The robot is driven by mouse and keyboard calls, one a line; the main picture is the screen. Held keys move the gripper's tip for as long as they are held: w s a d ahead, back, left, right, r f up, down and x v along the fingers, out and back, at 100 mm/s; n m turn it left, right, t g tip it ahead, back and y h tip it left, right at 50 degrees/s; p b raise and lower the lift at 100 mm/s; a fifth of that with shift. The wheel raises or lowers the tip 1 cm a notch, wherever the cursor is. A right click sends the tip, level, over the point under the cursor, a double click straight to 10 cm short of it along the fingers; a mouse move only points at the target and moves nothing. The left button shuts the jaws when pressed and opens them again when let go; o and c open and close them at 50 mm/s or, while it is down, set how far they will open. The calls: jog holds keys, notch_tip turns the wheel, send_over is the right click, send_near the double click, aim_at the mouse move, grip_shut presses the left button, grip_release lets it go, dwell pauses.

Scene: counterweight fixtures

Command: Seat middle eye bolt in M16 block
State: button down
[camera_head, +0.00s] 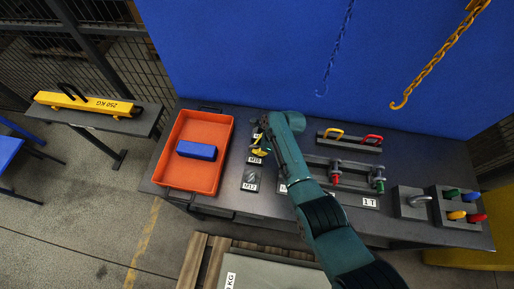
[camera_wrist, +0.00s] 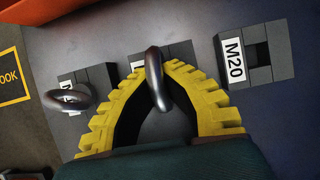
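In the wrist view, my gripper (camera_wrist: 158,74) has its yellow fingertips closed in on both sides of a dark metal eye bolt (camera_wrist: 153,62). The eye bolt's ring stands between the fingers, over the middle block (camera_wrist: 179,49), whose label is mostly hidden. The eye bolt's lower end is hidden, so I cannot tell how deep it sits. A second eye bolt (camera_wrist: 68,100) stands at the left block (camera_wrist: 99,76). The M20 block (camera_wrist: 268,52) at right shows an empty square hole. In the head view, my gripper (camera_head: 259,152) is at the M16 block (camera_head: 254,160).
An orange tray (camera_head: 163,178) with a blue box (camera_head: 196,150) stands left of the blocks. The M12 block (camera_head: 251,180) is nearer the front edge. Racks with shackles (camera_head: 340,175) and coloured lifting gear (camera_head: 462,207) stand right. Chain hooks (camera_head: 402,103) hang behind.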

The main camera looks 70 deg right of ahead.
jog(key=c, duration=1.2)
grip_release()
jog(key=shift+o, duration=0.2)
jog(key=v, duration=1.2)
